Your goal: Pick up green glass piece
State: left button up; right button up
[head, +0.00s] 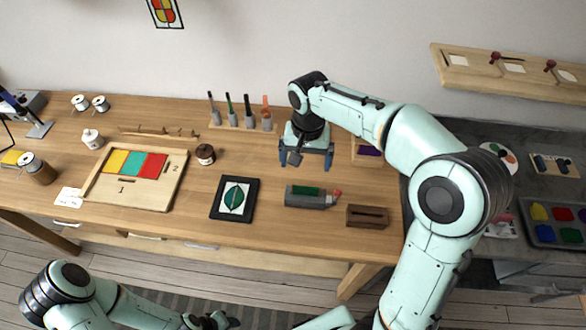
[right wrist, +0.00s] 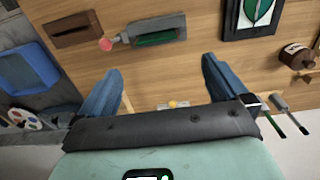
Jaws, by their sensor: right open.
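A green piece (head: 305,190) lies in a grey holder (head: 325,202) with a pink knob, on the front right of the wooden table. The green piece (right wrist: 156,39) also shows in the right wrist view. I cannot tell which is glass. My right gripper (head: 306,158) is open and empty, pointing down behind the grey holder; its spread fingers (right wrist: 163,75) have bare table between them. My left gripper (head: 211,321) is at the bottom edge, partly cut off, its jaws unclear.
A black-framed leaf picture (head: 234,198) lies left of the holder, a slotted brown block (head: 368,216) to its right. A rack of upright tools (head: 240,122) and a brown jar (head: 205,154) stand further left. Bare table lies between jar and right gripper.

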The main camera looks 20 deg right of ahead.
send_over(306, 188)
notch_tip(306, 188, down, 7)
jog(key=shift+a+f+b, duration=0.1)
jog(key=shift+f+b, duration=0.1)
jog(key=shift+b, duration=0.2)
jog(key=shift+w+d+f, duration=0.1)
jog(key=shift+f, duration=1.4)
jog(key=shift+d+f, duration=0.1)
jog(key=shift+f, duration=1.35)
pick_arm(q)
jog(key=shift+s+f, duration=0.45)
jog(key=shift+s, duration=0.15)
pick_arm(e)
jog(key=c, duration=0.9)
